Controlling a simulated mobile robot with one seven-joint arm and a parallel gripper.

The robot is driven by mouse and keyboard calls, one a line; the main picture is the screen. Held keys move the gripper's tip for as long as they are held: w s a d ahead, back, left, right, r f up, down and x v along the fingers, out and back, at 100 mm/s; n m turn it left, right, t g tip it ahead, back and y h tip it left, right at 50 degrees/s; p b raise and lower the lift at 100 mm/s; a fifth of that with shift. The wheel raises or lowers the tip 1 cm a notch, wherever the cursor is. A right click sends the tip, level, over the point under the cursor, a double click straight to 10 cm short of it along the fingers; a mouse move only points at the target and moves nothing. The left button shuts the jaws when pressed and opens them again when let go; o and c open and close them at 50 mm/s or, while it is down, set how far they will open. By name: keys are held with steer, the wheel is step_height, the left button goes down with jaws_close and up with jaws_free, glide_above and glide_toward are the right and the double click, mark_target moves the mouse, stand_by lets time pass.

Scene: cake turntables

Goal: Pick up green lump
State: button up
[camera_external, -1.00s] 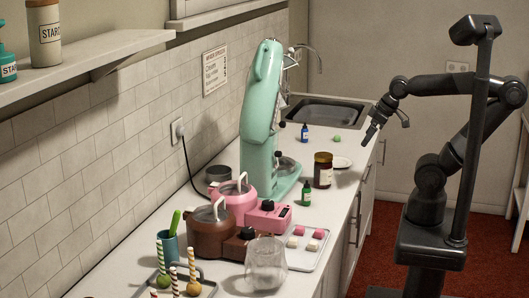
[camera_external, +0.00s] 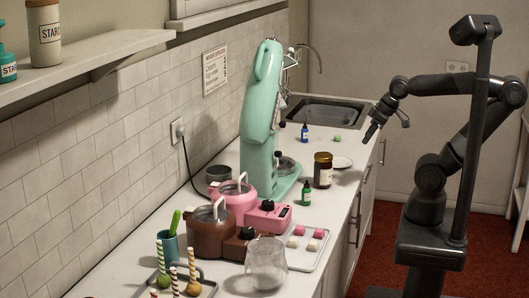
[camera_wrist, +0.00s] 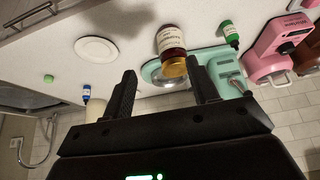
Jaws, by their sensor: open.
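The green lump (camera_external: 337,138) is a small light green piece on the white counter near the sink, right of a small blue bottle. In the wrist view the green lump (camera_wrist: 49,78) lies at the far left, away from my fingers. My gripper (camera_external: 388,130) is at the counter's right edge, above counter height, to the right of the lump and apart from it. In the wrist view my gripper (camera_wrist: 163,92) has its two black fingers spread, with nothing held between them.
A blue bottle (camera_external: 304,132) stands close to the lump. A white plate (camera_external: 342,162), a brown jar (camera_external: 323,170) and a green bottle (camera_external: 306,192) stand nearer. The tall mint mixer (camera_external: 262,110) is to the left. The sink (camera_external: 325,111) lies behind.

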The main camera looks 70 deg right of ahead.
steer(key=w+d+r+n+g+h, duration=0.15)
steer(key=w+d+r, duration=0.25)
steer(key=w+d, duration=0.55)
steer(key=n+g+y, duration=0.2)
steer(key=n+g, duration=0.1)
steer(key=g, duration=0.1)
glide_above(339, 136)
step_height(339, 136, down, 11)
steer(key=shift+m+h, duration=0.25)
steer(key=f, duration=0.5)
steer(key=shift+w+d+f, duration=0.15)
steer(key=shift+d+f, duration=0.05)
steer(key=shift+d, duration=0.05)
steer(key=shift+w+f, duration=0.15)
steer(key=shift+f, duration=1.4)
steer(key=shift+w+f, duration=0.1)
steer(key=shift+f, duration=1.4)
steer(key=shift+c, duration=0.2)
steer(key=c, duration=1)
